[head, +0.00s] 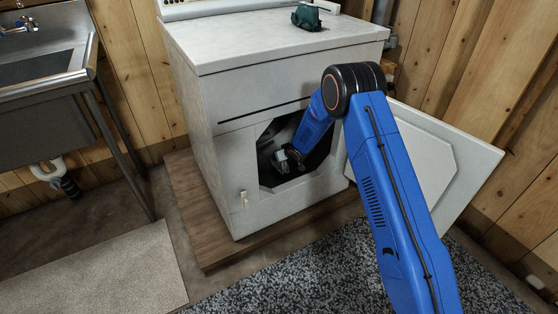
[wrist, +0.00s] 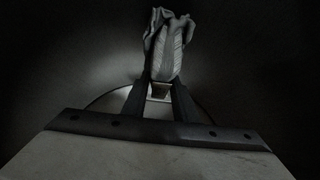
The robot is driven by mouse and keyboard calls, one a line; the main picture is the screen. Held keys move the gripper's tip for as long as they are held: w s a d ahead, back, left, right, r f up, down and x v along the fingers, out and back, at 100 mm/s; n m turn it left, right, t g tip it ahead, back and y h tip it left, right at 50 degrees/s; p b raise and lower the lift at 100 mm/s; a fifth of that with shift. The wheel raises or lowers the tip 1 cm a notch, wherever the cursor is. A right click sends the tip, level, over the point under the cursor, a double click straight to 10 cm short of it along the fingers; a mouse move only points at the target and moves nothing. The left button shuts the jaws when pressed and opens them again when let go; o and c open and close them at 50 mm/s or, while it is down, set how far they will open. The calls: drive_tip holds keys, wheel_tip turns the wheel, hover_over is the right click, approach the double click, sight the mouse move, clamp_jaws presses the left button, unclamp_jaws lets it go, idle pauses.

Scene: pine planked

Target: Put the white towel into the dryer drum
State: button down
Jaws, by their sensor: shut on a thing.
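The white dryer (head: 225,160) stands with its front door (head: 425,165) swung open to the right. My arm reaches through the opening into the dark drum (head: 268,178). The drum's dim inner wall (wrist: 75,75) fills the wrist view. My gripper (wrist: 160,88) is shut on the white towel (wrist: 166,48), which looks grey in the dark and sticks up bunched beyond the fingertips. The towel appears to be inside the drum. I cannot tell whether it touches the wall. In the head view I cannot make out the towel.
A dark green cloth-like thing (head: 306,17) lies on the dryer top. A metal sink (head: 45,75) stands at the left. A pale mat (head: 95,275) and a speckled rug (head: 320,270) cover the floor.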

drive_tip(key=shift+f, duration=1.05)
drive_tip(key=shift+f, duration=0.1)
drive_tip(key=c, duration=1.4)
unclamp_jaws()
drive_tip(key=shift+s+d+r, duration=0.2)
drive_tip(key=shift+s+r, duration=0.05)
drive_tip(key=shift+r, duration=0.25)
drive_tip(key=v, duration=1.1)
drive_tip(key=shift+s, duration=0.1)
